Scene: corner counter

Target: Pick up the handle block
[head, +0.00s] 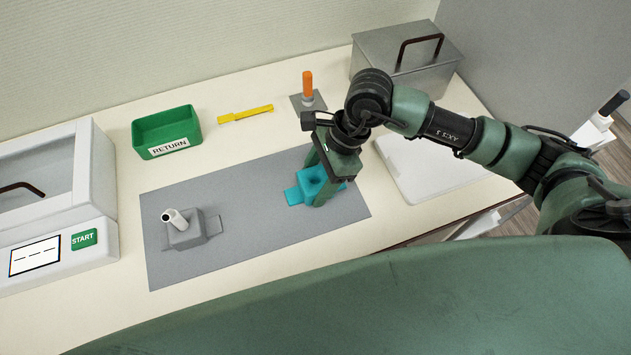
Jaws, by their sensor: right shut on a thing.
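A teal block (309,184) with a round hole in its top and a flat tab to the left is at the right part of the grey mat (262,212). My right gripper (320,183) reaches down over it and is shut on it, one finger on the far side and one on the near side. I cannot tell whether the block touches the mat. A grey block (187,235) with a white tube (174,218) leaning out of its top stands at the mat's left. No label shows which block is the handle block. My left gripper is not in view.
A green RETURN bin (141,140), a yellow strip (246,114) and an orange-handled tool (308,86) are at the back. A machine with a START button (84,239) is left. A metal box (405,75) and a white board (420,170) are right. The mat's middle is clear.

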